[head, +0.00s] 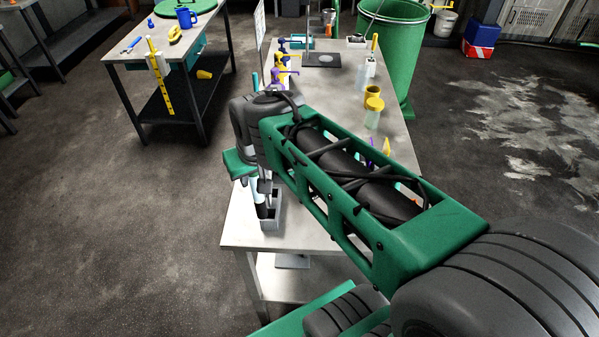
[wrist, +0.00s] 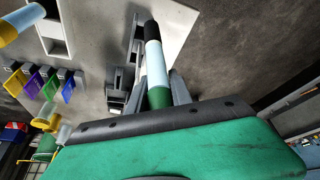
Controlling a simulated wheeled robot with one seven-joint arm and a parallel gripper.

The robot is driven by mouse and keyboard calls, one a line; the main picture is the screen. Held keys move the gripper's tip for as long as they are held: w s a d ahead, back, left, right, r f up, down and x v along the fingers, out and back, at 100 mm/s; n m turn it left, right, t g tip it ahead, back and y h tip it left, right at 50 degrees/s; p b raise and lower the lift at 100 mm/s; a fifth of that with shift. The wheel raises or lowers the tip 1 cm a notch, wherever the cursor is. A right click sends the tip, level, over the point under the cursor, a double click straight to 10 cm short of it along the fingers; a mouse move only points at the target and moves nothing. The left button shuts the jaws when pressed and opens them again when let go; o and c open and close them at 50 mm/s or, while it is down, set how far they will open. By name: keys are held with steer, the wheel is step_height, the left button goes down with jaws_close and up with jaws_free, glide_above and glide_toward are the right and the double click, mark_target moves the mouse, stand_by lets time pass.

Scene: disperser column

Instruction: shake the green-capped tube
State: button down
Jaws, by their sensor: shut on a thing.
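The green-capped tube (wrist: 156,66) has a pale blue body, a green cap at the near end and a black far end in the wrist view. My gripper (wrist: 158,95) is shut on it around the cap end. In the head view the tube (head: 256,188) hangs roughly upright below my wrist, partly hidden by my gripper (head: 265,187). Its black lower end is at a small grey holder (head: 275,222) near the bench's front edge. I cannot tell whether the tip is inside the holder or in front of it.
The pale bench (head: 245,232) runs away from me. A yellow-lidded jar (head: 373,113), several pump bottles and a flat stand (head: 322,60) are on it. A green bin (head: 400,50) stands at the back right. A second table (head: 140,50) is at the left. My arm hides the bench's middle.

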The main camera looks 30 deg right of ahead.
mark_target(257, 199)
step_height(257, 199, down, 8)
steer(key=b, duration=0.4)
steer(key=shift+f+b, duration=0.2)
steer(key=shift+b, duration=0.15)
step_height(257, 199, up, 12)
steer(key=p, duration=0.8)
step_height(257, 199, down, 12)
steer(key=b, duration=0.9)
steer(key=shift+b, duration=0.3)
step_height(257, 199, up, 12)
steer(key=p, duration=0.8)
step_height(257, 199, down, 12)
steer(key=b, duration=1)
steer(key=shift+r, duration=0.2)
step_height(257, 199, up, 12)
steer(key=p, duration=0.8)
steer(key=shift+f, duration=0.25)
step_height(257, 199, down, 12)
steer(key=b, duration=0.9)
steer(key=shift+b, duration=0.35)
step_height(257, 199, up, 12)
steer(key=p, duration=0.8)
steer(key=shift+r+p, duration=0.1)
steer(key=shift+p, duration=0.25)
step_height(257, 199, down, 12)
steer(key=b, duration=1.2)
step_height(257, 199, up, 12)
steer(key=p, duration=0.9)
steer(key=shift+f+b, duration=0.3)
steer(key=shift+b, duration=0.1)
